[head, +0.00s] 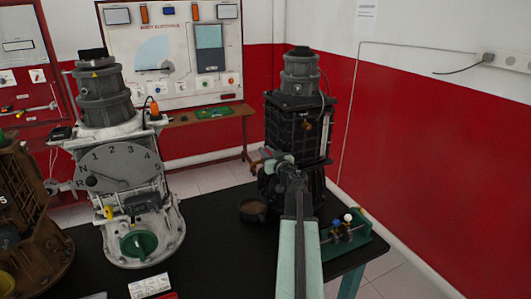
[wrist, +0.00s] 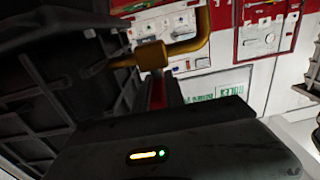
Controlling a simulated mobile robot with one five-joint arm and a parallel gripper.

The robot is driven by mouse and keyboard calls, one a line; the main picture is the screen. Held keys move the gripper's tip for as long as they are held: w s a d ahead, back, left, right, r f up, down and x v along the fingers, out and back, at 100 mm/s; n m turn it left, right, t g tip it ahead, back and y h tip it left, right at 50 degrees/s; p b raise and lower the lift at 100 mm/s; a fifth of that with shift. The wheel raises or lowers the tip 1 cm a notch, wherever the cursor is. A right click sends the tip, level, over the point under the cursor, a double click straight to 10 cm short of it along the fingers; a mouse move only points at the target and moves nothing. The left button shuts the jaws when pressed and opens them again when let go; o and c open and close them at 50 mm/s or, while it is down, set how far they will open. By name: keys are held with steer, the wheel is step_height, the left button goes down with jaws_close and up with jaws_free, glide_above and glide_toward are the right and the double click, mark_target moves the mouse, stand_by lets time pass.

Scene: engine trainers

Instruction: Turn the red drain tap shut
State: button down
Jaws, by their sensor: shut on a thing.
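The drain tap is on the side of the black engine (head: 300,125). In the wrist view its brass body (wrist: 151,55) joins a curved brass spout (wrist: 203,35), and its red handle (wrist: 157,94) stands below the body. My gripper (head: 268,164) reaches the lower left side of the black engine in the head view. It is shut on the red handle. The dark gripper housing (wrist: 160,145) fills the lower wrist view and hides the handle's lower part and most of the jaws. The handle's exact angle is hard to tell.
A round dark pan (head: 252,211) stands on the black table (head: 215,265) beside the engine. A grey engine trainer (head: 128,165) with a numbered dial stands at left. A green valve unit (head: 347,240) sits right of my arm. Bare tabletop lies left of my arm.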

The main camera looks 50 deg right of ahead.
steer(key=c, duration=1.4)
jaws_free()
steer(key=shift+w, duration=0.1)
steer(key=v, duration=0.7)
steer(key=shift+s+a, duration=0.15)
steer(key=shift+s, duration=0.25)
